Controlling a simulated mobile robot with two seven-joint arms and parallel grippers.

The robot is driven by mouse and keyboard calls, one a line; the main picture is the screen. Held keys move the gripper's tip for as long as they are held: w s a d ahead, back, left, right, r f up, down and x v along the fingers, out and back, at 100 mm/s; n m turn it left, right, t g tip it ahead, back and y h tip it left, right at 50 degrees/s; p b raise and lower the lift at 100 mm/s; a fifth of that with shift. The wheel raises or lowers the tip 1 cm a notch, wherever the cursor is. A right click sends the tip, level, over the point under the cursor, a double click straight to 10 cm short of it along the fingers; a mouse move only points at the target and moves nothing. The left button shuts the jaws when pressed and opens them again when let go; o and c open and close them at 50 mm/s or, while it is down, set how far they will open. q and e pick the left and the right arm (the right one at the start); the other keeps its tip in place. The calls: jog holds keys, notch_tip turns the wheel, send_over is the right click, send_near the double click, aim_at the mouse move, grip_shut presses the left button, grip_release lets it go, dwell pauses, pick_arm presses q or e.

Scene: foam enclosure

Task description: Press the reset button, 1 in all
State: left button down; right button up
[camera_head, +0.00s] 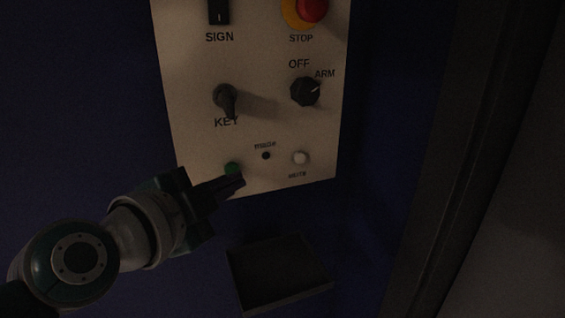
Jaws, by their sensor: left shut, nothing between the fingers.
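A pale control panel (190,75) hangs in the upper middle of the head view. Near its lower left is a green button (232,168), partly covered by my left gripper. To its right are a small dark round hole or button (266,155) with a small blurred label above it, and a white button (301,158) with another small label below. I cannot read a reset label; one for the green button is hidden, if there is one. My left gripper (238,182) is shut and empty, its fingertips just below the green button. I cannot tell whether they touch it. My right gripper is not in view.
Higher on the panel are a black KEY switch (226,98), a black OFF/ARM knob (305,91), a SIGN switch (219,12) and a red STOP button (313,9). A dark tray (312,292) sits below. A dark upright post (432,150) stands at right.

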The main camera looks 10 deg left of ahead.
pick_arm(q)
jog(key=shift+w+a, duration=0.3)
jog(key=shift+w, duration=0.15)
dwell(0.7)
dwell(0.4)
jog(key=shift+s+d+p, duration=0.35)
jog(key=shift+s+d, duration=0.1)
jog(key=shift+s, duration=0.25)
jog(key=shift+s+d+p, duration=0.65)
jog(key=shift+s+d, duration=0.05)
jog(key=shift+s, duration=0.35)
jog(key=shift+s+d+p, duration=0.6)
jog(key=shift+s+d, duration=0.1)
jog(key=shift+s, duration=0.3)
